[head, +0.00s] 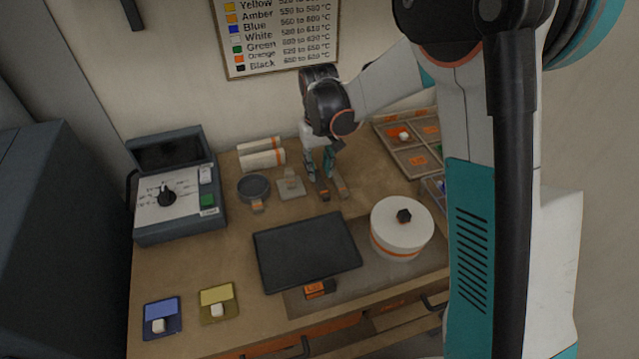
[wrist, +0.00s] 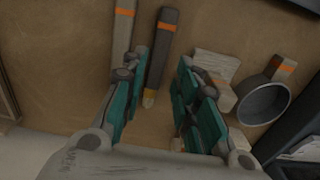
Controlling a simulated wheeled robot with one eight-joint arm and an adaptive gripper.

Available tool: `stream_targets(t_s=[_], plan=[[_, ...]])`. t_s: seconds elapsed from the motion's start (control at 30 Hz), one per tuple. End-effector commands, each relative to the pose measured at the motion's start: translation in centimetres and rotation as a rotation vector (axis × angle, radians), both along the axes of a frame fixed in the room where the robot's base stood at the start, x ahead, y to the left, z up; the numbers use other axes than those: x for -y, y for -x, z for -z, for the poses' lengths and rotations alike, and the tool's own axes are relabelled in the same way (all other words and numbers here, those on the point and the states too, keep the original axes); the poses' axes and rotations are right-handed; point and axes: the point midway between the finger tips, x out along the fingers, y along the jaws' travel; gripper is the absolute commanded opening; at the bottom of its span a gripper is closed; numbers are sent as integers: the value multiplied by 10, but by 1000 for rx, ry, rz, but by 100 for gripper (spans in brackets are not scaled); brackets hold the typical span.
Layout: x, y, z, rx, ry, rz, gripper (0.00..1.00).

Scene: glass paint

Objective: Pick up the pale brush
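The pale brush (wrist: 124,35) lies on the table at the upper left of the wrist view. Its lower end is hidden by my left-hand finger. In the head view the pale brush (head: 341,187) lies just right of the dark brush (head: 322,190). The dark brush also shows in the wrist view (wrist: 163,45), with an orange band and a yellowish tip. My gripper (wrist: 161,66) is open and empty, pointing down. In the wrist view the dark brush shows between its fingers. In the head view my gripper (head: 319,168) is over the back of the table, by the brushes' far ends.
A grey block (head: 291,186) and a dark round dish (head: 253,188) stand left of the brushes. White rolls (head: 261,159) lie behind. A compartment tray (head: 408,160) is at the right, a white lidded pot (head: 402,229) front right, a black slab (head: 306,252) in front.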

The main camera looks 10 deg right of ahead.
Motion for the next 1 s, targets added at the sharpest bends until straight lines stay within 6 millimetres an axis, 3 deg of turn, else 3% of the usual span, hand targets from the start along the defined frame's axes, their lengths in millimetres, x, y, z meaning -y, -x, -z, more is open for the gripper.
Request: stream_targets(t_s=[0.3,0.53,0.67,1.0], plan=[[2,-2,43,0,0,0,28],[2,-2,44,0,0,0,28],[2,-2,43,0,0,0,0],[2,-2,43,0,0,0,0]])
